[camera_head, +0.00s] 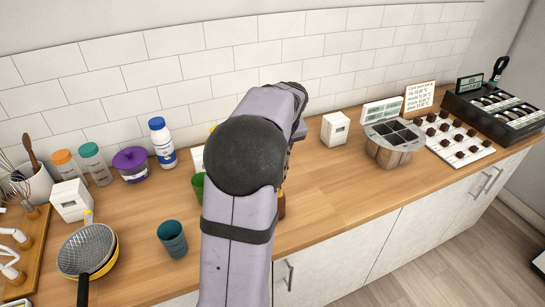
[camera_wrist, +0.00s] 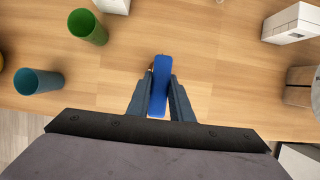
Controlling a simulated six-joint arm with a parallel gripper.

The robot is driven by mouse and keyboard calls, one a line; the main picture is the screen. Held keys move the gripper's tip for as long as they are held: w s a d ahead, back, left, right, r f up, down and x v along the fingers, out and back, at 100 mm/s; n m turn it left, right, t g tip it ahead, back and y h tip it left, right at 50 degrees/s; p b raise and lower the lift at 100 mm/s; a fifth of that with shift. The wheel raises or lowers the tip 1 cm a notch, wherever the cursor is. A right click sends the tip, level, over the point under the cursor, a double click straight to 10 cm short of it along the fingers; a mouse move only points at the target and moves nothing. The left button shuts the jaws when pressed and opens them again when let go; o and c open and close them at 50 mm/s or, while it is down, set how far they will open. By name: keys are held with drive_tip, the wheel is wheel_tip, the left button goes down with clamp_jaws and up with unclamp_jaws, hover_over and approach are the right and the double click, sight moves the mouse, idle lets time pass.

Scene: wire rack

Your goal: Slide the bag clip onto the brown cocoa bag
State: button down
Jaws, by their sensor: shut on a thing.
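My gripper (camera_wrist: 161,82) shows in the wrist view with its two dark fingers shut on a long blue bag clip (camera_wrist: 160,90). The clip lies lengthwise between the fingers, and its far end reaches a little beyond the fingertips. A small brown bit (camera_wrist: 151,67) shows at the left of the clip's far end; it may be part of the brown cocoa bag, mostly hidden below the clip. In the head view my arm hides the gripper and clip. A brown object (camera_head: 281,206) peeks out at the arm's right edge; I cannot tell whether the clip touches it.
A teal cup (camera_head: 172,239) and a green cup (camera_wrist: 87,26) stand to the left. A white box (camera_head: 335,129) and a metal divided container (camera_head: 390,155) stand to the right. The wooden counter (camera_head: 340,195) is clear between the arm and that container.

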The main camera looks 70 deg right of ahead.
drive_tip(key=shift+f, duration=0.35)
drive_tip(key=c, duration=2.1)
unclamp_jaws()
drive_tip(key=shift+b, duration=0.3)
clamp_jaws()
drive_tip(key=shift+f, duration=0.3)
drive_tip(key=shift+p, duration=1)
drive_tip(key=shift+f+b, duration=0.4)
drive_tip(key=shift+f, duration=0.9)
drive_tip(key=o, duration=0.6)
unclamp_jaws()
